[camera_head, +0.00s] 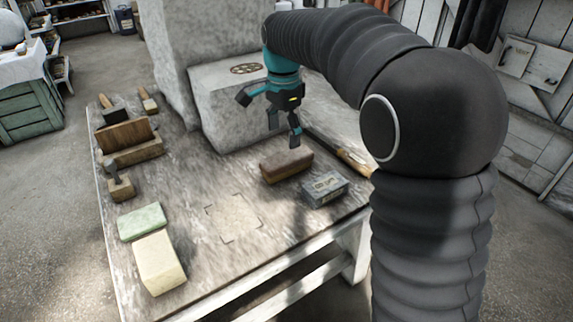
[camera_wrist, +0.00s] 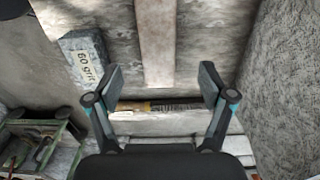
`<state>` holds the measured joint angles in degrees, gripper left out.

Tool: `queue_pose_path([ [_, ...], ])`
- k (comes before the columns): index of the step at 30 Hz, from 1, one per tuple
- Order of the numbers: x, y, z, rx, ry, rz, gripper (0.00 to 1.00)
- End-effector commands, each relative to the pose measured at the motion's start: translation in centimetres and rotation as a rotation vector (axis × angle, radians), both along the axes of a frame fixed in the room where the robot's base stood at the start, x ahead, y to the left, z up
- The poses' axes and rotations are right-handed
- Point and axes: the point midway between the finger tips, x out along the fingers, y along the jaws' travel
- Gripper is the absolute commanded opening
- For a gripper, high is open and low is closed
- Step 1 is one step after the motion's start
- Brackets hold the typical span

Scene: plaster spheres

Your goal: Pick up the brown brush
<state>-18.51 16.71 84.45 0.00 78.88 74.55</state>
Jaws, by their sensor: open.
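The brown brush (camera_head: 286,165), a reddish-brown block shape, lies on the table to the left of a grey grit block (camera_head: 325,188). My gripper (camera_head: 270,118) is open and empty, above the table and a little beyond the brush in the head view. In the wrist view the open fingers (camera_wrist: 160,85) are spread wide. A pale brownish bar (camera_wrist: 155,40) runs up between and beyond them; I cannot tell whether it is the brush or a board. The grit block (camera_wrist: 85,58) is at upper left there.
A large stone block (camera_head: 235,105) stands close behind my gripper. Green (camera_head: 142,221) and cream (camera_head: 158,262) blocks lie at the left front. The table's middle (camera_head: 190,185) is clear.

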Motion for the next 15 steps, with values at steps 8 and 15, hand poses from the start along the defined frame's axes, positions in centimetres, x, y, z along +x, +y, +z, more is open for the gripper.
queue_pose_path([
  [8,0.0,-0.1,-4.0,0.0,0.0,0.001,0.81],
  [15,0.1,-0.4,-5.6,-0.001,0.001,0.0,0.81],
])
